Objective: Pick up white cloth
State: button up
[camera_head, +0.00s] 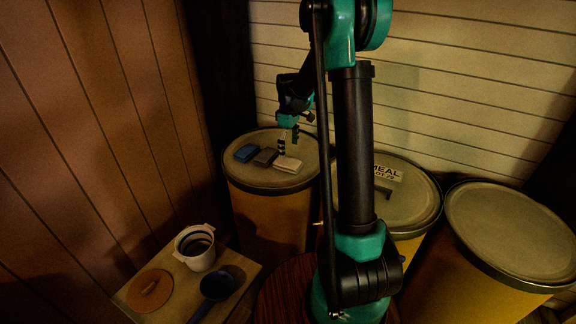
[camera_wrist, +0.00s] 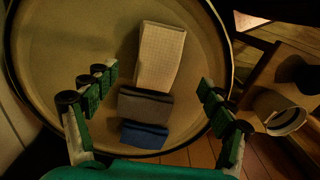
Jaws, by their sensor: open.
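The white cloth (camera_head: 287,164) lies folded on the lid of the left drum (camera_head: 306,181), at the right end of a row of folded cloths. In the wrist view the white cloth (camera_wrist: 160,56) lies beyond the grey and blue cloths, between the lines of my fingers. My gripper (camera_head: 288,146) is open and empty above the lid, over the white cloth's far side. In the wrist view my gripper (camera_wrist: 150,88) shows its two fingers spread wide, one on each side of the row of cloths. No finger visibly touches a cloth.
A grey cloth (camera_head: 265,157) and a blue cloth (camera_head: 245,153) lie close beside the white one. Two more lidded drums, a middle one (camera_head: 412,212) and a right one (camera_head: 515,228), stand to the right. A low table holds a white pot (camera_head: 196,250), a brown lid (camera_head: 150,291) and a blue ladle (camera_head: 216,287).

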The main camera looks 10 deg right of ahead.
aim_at(288, 161)
jog(key=shift+w+f, duration=0.15)
jog(key=shift+f, duration=1.55)
jog(key=shift+w+f, duration=0.1)
jog(key=shift+f, duration=1.6)
jog(key=c, duration=1.4)
jog(key=shift+o, duration=0.2)
jog(key=shift+r, duration=0.15)
notch_tip(288, 161, up, 20)
